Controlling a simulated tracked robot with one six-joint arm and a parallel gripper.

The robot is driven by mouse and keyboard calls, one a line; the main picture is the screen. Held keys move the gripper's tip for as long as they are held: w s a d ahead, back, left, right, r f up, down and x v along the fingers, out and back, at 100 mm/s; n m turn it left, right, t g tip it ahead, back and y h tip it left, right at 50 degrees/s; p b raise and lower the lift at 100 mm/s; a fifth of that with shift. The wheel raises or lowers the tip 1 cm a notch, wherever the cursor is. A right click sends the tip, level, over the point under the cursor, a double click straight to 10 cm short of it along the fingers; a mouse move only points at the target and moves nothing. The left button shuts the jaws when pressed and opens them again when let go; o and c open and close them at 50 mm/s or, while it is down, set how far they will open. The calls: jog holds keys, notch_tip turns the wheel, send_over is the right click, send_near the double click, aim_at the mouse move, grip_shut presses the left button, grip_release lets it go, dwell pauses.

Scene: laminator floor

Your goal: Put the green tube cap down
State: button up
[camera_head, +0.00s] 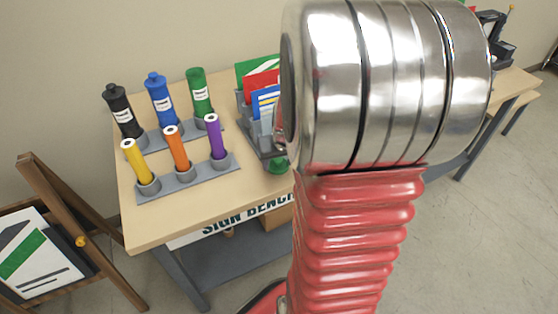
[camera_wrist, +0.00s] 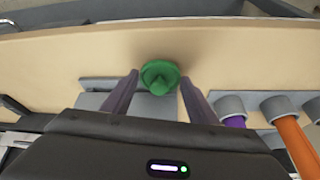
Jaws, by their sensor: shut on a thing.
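The green tube cap (camera_wrist: 158,77) is a round disc with a small knob, held between the fingertips of my gripper (camera_wrist: 159,80) in the wrist view. In the head view the cap (camera_head: 279,165) shows low beside the sign holder, partly hidden by my arm. My gripper itself is hidden there. The cap is over the bench top (camera_head: 200,202); I cannot tell whether it touches it. The green tube (camera_head: 199,92) stands in the back rack with no knobbed cap on top.
Black (camera_head: 122,110) and blue (camera_head: 158,98) tubes with knobbed tops stand in the back rack. Yellow (camera_head: 137,162), orange (camera_head: 177,149) and purple (camera_head: 215,137) rolls stand in the front rack (camera_head: 190,182). A holder with coloured sheets (camera_head: 262,105) is beside them. The bench's front strip is clear.

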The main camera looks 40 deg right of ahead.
jog(key=shift+f, duration=0.45)
jog(key=o, duration=1)
jog(key=shift+r, duration=0.55)
jog(key=v, duration=1.2)
